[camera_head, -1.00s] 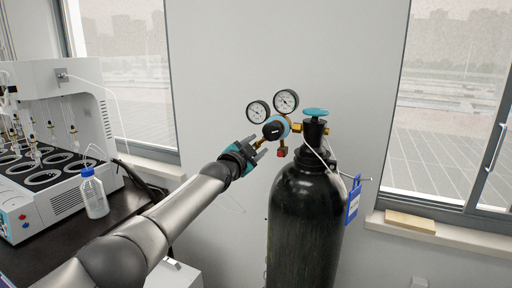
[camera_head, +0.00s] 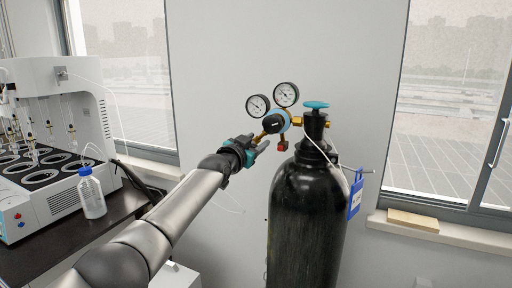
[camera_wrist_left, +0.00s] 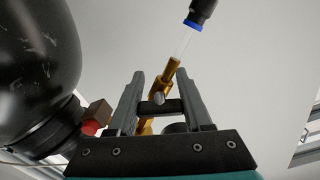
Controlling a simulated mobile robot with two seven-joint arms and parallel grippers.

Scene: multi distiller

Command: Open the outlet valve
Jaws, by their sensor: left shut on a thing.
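The outlet valve (camera_head: 260,136) is a small brass fitting on the left side of the gas regulator (camera_head: 276,122). In the left wrist view the brass valve body (camera_wrist_left: 165,82) stands between my fingers, and its short dark handle (camera_wrist_left: 160,107) lies crosswise between them. My left gripper (camera_head: 262,147) is at the valve, and also shows in the left wrist view (camera_wrist_left: 165,95). It is shut on the handle, with the fingers spread to its width. In the head view the gripper partly hides the valve. My right gripper is not in view.
The black gas cylinder (camera_head: 305,215) with a teal top knob (camera_head: 316,105) stands right of the gripper. Two gauges (camera_head: 286,95) sit above the regulator. A bench with a distiller and bottle (camera_head: 91,195) is at left.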

